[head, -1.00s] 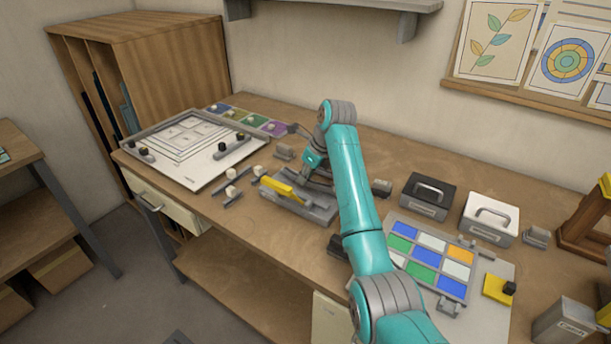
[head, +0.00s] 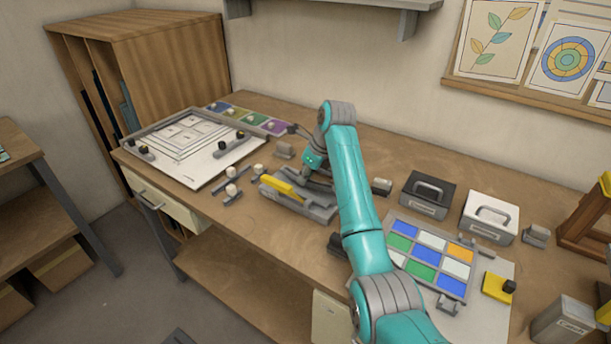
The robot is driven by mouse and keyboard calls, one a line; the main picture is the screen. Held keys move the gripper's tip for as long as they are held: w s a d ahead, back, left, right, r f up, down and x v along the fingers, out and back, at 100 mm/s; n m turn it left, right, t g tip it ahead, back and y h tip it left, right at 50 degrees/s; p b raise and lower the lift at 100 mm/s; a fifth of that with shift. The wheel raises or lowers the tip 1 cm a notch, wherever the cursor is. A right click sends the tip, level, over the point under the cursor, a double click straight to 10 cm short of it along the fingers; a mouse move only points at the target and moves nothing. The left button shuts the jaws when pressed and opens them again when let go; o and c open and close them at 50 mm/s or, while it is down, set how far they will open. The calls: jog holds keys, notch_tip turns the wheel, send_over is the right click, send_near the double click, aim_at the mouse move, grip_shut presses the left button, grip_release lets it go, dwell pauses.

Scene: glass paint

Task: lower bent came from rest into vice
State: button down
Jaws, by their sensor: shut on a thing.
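The vice (head: 318,210) is a grey block-like fixture with a yellow bar (head: 284,187) along its left side, on the middle of the workbench. My gripper (head: 302,180) points down over the vice, just behind the yellow bar. It is shut on a thin grey piece, taken to be the bent came, which is too small and too covered to make out clearly. I cannot tell whether the came touches the vice. The rest for the came cannot be told apart from the small grey fittings nearby.
A white board (head: 190,150) with a grey frame lies to the left. Small bars with white knobs (head: 231,173) lie between it and the vice. Right of my arm are a colored glass panel (head: 424,278), a black box (head: 428,195) and a white box (head: 490,218).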

jog(key=shift+f, duration=0.1)
jog(key=shift+f, duration=0.75)
jog(key=c, duration=1)
grip_release()
jog(key=shift+c, duration=0.2)
jog(key=shift+r, duration=3.5)
